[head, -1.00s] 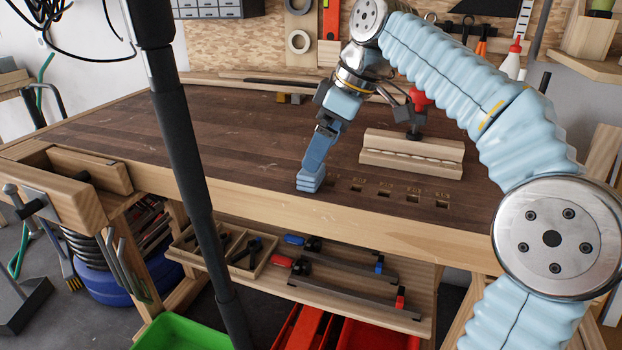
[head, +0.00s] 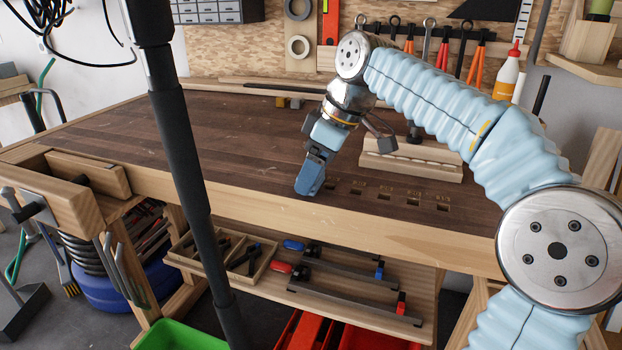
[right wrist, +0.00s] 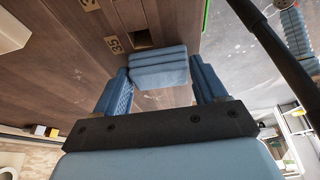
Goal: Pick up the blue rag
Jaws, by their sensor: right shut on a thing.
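The blue rag (right wrist: 158,70) is a folded, layered pad. In the right wrist view it lies between the two blue finger pads of my right gripper (right wrist: 158,78), which is shut on it. In the head view my right gripper (head: 309,184) points down at the front part of the bench top, left of a row of square holes. There the rag is hard to tell from the blue fingers, and I cannot tell whether it still touches the wood. My left gripper is in neither current view.
The wooden workbench (head: 110,140) is mostly clear to the left. A wooden block rack (head: 430,168) stands right of my gripper, behind the square holes. A vise (head: 75,185) sits at the left front. A shelf below holds clamps (head: 350,278).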

